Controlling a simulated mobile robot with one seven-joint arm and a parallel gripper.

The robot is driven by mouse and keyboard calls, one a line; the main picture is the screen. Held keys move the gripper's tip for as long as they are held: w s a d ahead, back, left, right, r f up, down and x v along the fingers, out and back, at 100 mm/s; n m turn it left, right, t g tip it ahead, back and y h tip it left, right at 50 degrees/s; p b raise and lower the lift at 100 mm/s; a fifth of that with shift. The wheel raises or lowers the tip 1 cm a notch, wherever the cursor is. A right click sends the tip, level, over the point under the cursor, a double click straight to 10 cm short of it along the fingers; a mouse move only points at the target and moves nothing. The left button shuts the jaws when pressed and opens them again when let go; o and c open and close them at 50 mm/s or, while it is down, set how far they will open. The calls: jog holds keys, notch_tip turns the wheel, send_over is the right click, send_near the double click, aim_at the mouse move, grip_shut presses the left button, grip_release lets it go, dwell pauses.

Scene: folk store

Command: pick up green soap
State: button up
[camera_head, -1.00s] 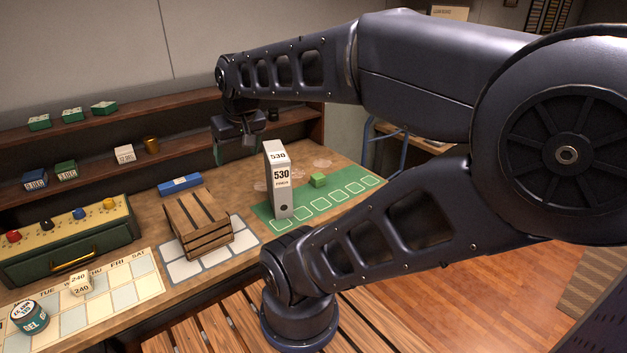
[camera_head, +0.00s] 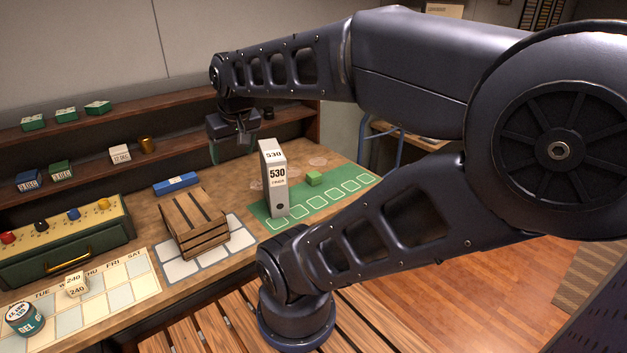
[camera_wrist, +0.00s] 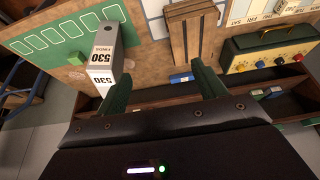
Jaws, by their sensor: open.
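The green soap is a small bright green block (camera_head: 314,178) on the far edge of the green mat (camera_head: 345,190), to the right of the grey-white 530 box. In the wrist view the green block (camera_wrist: 77,58) lies at the upper left, beside the 530 box. My gripper (camera_head: 228,150) hangs above the back of the table near the shelf, to the left of the 530 box. In the wrist view my gripper (camera_wrist: 160,82) shows two green fingers spread apart with nothing between them. It is well away from the green block.
The tall 530 box (camera_head: 274,180) stands upright between my gripper and the green block. A wooden crate (camera_head: 194,223) and a blue box (camera_head: 176,184) are to the left. Shelves (camera_head: 110,165) with small boxes line the wall. The mat's right part is clear.

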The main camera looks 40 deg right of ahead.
notch_tip(320, 180, up, 6)
jog(key=f, duration=0.1)
jog(key=m+g+h, duration=0.2)
jog(key=m+g, duration=0.3)
jog(key=m, duration=1.4)
send_over(314, 174)
jog(key=a, duration=0.2)
jog(key=f, duration=2.7)
jog(key=shift+w+d, duration=0.25)
jog(key=shift+s+d+f, duration=0.1)
jog(key=shift+d+f, duration=0.2)
jog(key=shift+f, duration=1.45)
jog(key=shift+d+f, duration=0.25)
jog(key=shift+f, duration=1.5)
jog(key=shift+s+d+f, duration=0.1)
jog(key=shift+d+f, duration=0.2)
jog(key=shift+f, duration=1.45)
jog(key=c, duration=1.1)
jog(key=shift+w+r, duration=0.1)
